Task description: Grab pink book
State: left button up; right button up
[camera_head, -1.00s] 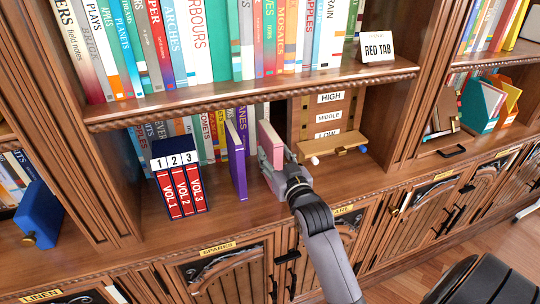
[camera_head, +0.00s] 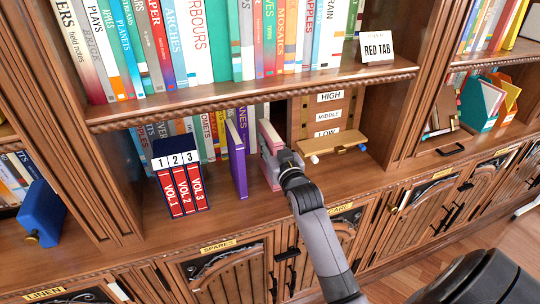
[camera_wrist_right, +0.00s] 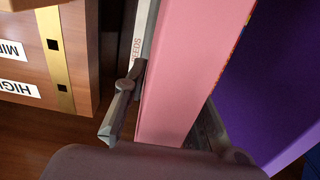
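The pink book (camera_head: 267,145) stands upright on the lower shelf, right of a purple book (camera_head: 236,160). My right gripper (camera_head: 272,170) is at the front of the pink book, its far parts partly hidden by the hand. In the right wrist view the pink book (camera_wrist_right: 190,70) lies between my fingers. One finger (camera_wrist_right: 124,105) is along its left side and the other shows just past its right edge, beside the purple book (camera_wrist_right: 275,80). I cannot tell whether they press on it. My left gripper is not in view.
A three-volume set (camera_head: 180,185) stands left of the purple book. A wooden panel labelled high, middle, low (camera_head: 328,115) with a small ledge (camera_head: 335,146) is close on the right. The upper shelf board (camera_head: 230,97) overhangs. Bare shelf (camera_head: 225,218) lies in front.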

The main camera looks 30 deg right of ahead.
grip_shut()
jog(key=shift+r, duration=0.15)
